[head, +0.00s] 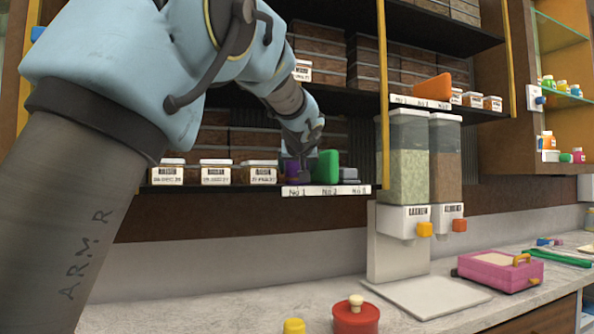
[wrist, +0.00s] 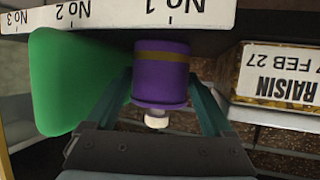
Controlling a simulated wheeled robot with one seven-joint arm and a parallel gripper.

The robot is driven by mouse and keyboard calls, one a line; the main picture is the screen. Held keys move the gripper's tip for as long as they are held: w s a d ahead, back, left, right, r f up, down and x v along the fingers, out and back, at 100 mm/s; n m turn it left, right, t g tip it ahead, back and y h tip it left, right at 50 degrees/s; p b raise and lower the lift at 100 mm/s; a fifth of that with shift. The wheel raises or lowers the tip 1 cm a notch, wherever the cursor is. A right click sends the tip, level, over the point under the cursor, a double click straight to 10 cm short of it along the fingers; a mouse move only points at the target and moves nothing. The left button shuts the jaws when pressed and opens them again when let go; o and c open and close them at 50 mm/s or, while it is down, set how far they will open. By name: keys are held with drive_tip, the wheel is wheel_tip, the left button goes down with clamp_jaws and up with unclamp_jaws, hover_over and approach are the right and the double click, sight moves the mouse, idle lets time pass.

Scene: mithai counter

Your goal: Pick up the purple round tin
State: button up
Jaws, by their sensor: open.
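The purple round tin (wrist: 161,78) has a brown band and a pale knob, and stands on the shelf above the "No 1" label. The wrist view shows it upside down. In the head view the tin (head: 291,170) is partly hidden by my gripper. My gripper (wrist: 161,88) is open, with one teal finger on each side of the tin. I cannot tell whether either finger touches it. In the head view my gripper (head: 301,160) reaches into the shelf from above.
A green block-like item (head: 327,166) stands close beside the tin at "No 2"; it also shows in the wrist view (wrist: 75,80). A raisin box (wrist: 275,80) is on the other side. A shelf with stacked boxes (head: 320,52) is overhead. Dispensers (head: 408,160) stand to the right.

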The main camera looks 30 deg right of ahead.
drive_tip(key=shift+w+d+f, duration=0.3)
drive_tip(key=shift+w, duration=0.3)
drive_tip(key=shift+c, duration=0.3)
drive_tip(key=c, duration=1)
